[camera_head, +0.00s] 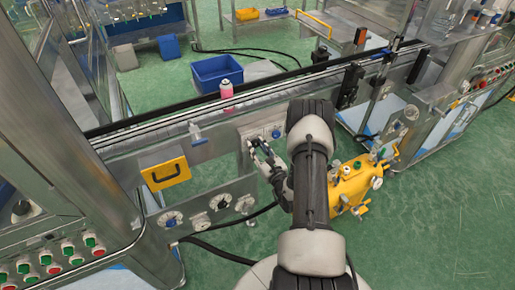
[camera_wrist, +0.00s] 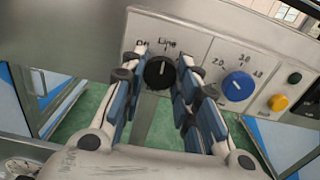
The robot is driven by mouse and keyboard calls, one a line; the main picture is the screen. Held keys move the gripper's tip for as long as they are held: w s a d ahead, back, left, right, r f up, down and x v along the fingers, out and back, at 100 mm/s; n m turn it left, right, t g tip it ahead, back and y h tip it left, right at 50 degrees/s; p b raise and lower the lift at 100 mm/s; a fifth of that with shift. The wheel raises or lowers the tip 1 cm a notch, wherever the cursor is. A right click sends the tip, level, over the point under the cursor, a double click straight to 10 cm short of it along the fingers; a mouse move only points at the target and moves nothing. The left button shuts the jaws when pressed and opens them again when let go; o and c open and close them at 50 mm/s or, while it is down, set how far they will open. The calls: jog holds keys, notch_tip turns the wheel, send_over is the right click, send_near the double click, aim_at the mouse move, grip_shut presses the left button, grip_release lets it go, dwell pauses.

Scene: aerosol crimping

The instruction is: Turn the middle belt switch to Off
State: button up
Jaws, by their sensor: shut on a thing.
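The belt switch (camera_wrist: 159,73) is a round black knob with a white mark, on a light grey panel (camera_wrist: 205,52) under the labels "Off" and "Line". Its mark points up, roughly toward "Line". My gripper (camera_wrist: 162,66) is shut on the knob in the wrist view, one finger on its left and one on its right. In the head view my gripper (camera_head: 258,150) is at the panel on the conveyor's front, and the black knob is hidden there.
A blue dial (camera_wrist: 238,86), a yellow button (camera_wrist: 278,103) and a black button (camera_wrist: 295,78) lie right of the switch. A pink can (camera_head: 226,89) stands on the conveyor (camera_head: 180,118).

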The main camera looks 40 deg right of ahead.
jog(key=n+b, duration=0.1)
jog(key=n, duration=0.3)
jog(key=n+b, duration=0.1)
jog(key=n, duration=0.4)
jog(key=shift+b, duration=0.35)
jog(key=shift+n, duration=0.4)
jog(key=o, duration=1.1)
jog(key=shift+c, duration=0.2)
jog(key=v, duration=1.2)
